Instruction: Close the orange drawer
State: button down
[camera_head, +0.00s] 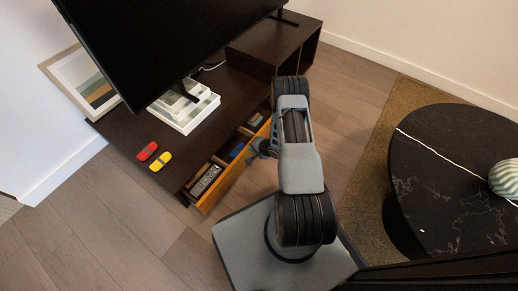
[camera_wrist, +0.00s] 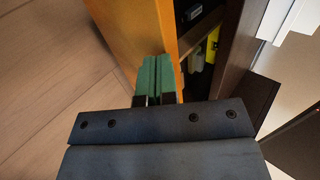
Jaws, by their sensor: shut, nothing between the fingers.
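The orange drawer (camera_head: 232,169) stands pulled out from the dark brown TV cabinet (camera_head: 130,130), with several items inside it. In the wrist view its orange front panel (camera_wrist: 135,35) fills the upper middle, and part of its inside shows to the right. My gripper (camera_head: 255,150) is over the drawer's front side in the head view. In the wrist view its green fingers (camera_wrist: 156,75) are together and empty, at the orange panel. I cannot tell whether they touch it.
A black TV (camera_head: 165,40), white books (camera_head: 185,108), and red (camera_head: 147,151) and yellow (camera_head: 160,161) objects are on the cabinet. A black round table (camera_head: 440,150) with a striped ball (camera_head: 505,178) is at right. Wood floor (camera_head: 110,220) is clear at lower left.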

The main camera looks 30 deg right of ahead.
jog(key=w+a, duration=0.3)
jog(key=w, duration=0.2)
jog(key=shift+w+b, duration=0.2)
jog(key=shift+b, duration=0.15)
